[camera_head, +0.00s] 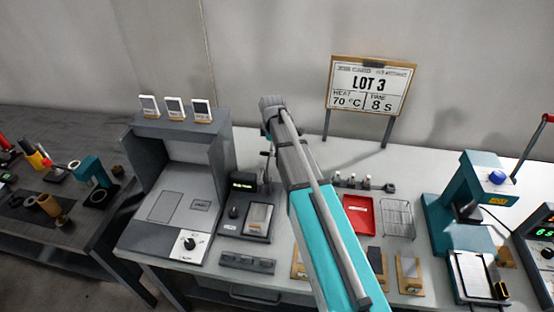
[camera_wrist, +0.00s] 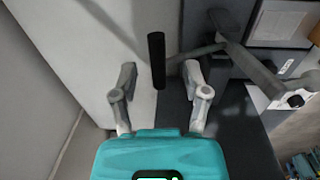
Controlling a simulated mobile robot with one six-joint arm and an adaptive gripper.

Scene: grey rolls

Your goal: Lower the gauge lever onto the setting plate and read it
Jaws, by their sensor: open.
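The gauge (camera_head: 243,182) is a dark unit with a small lit display, on the bench left of my arm in the head view. A pale plate in a dark frame (camera_head: 258,218), apparently the setting plate, lies just in front of it. In the wrist view the lever's black grip (camera_wrist: 157,45) stands between the fingers of my gripper (camera_wrist: 159,70), with a gap on both sides. A grey bar runs right from near it. My gripper is open. My arm hides most of the gripper in the head view, and the display is too small to read.
A grey hooded station (camera_head: 160,195) stands left of the gauge. A red tray (camera_head: 358,215) and wire rack (camera_head: 397,217) lie to the right, then a teal press (camera_head: 465,200). A LOT 3 card (camera_head: 368,88) stands behind. Small blocks line the front edge.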

